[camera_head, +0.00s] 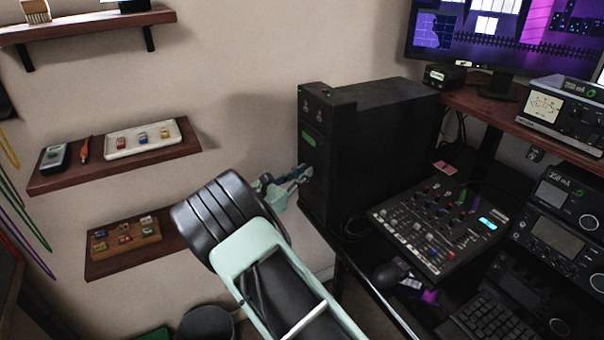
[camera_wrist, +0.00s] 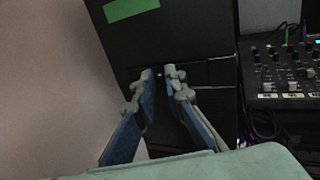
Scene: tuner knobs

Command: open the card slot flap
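My gripper (camera_head: 297,178) reaches the lower front of a black tower case (camera_head: 372,140). In the wrist view, the two blue-grey fingers of my gripper (camera_wrist: 159,76) point at the dark case front (camera_wrist: 185,35), with a narrow gap between the tips. A small pale spot shows in that gap; I cannot tell what it is. Thin outlines of a rectangular panel, apparently the card slot flap (camera_wrist: 215,74), run right from the fingertips. It looks flush with the front, but it is very dark, and the fingers hide its left part. I cannot tell whether the fingertips touch it.
A green label (camera_wrist: 130,9) is above on the case front. A mixer (camera_head: 435,225) stands right of the case on the desk. Wall shelves (camera_head: 60,182) with small items are at left. A dark bin (camera_head: 205,323) is below my arm. Open space lies left of the case.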

